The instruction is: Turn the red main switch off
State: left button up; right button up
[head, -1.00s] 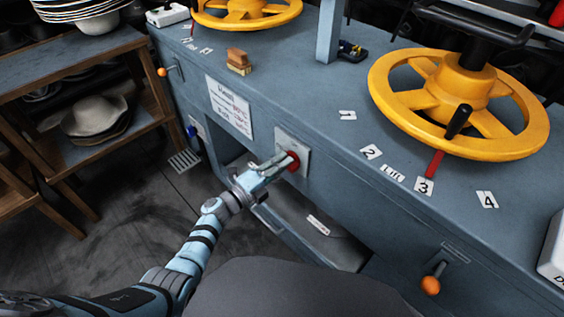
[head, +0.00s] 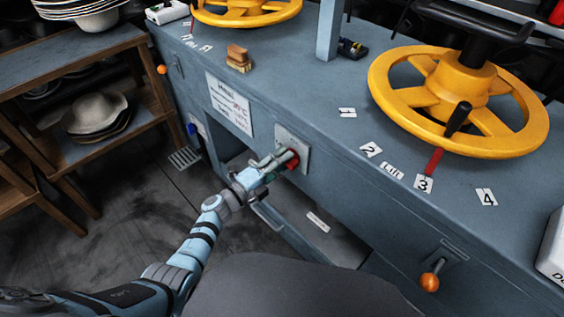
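The red main switch (head: 293,159) is a round red knob on a pale square plate (head: 303,146) on the front of the blue-grey press bench. My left gripper (head: 287,158) reaches it from the lower left, with its fingertips at the knob and covering part of it. I cannot tell whether the fingers are closed on the knob or only rest against it. The switch's exact turn position is hidden by the fingers. My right gripper is not in view.
A yellow handwheel (head: 520,94) with a red pointer near label 3 (head: 424,183) stands on the bench top at right. An orange-knobbed lever (head: 430,282) is lower right. An open shelf recess lies below the switch.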

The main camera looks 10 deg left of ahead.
pick_arm(q)
jog(key=v, duration=1.2)
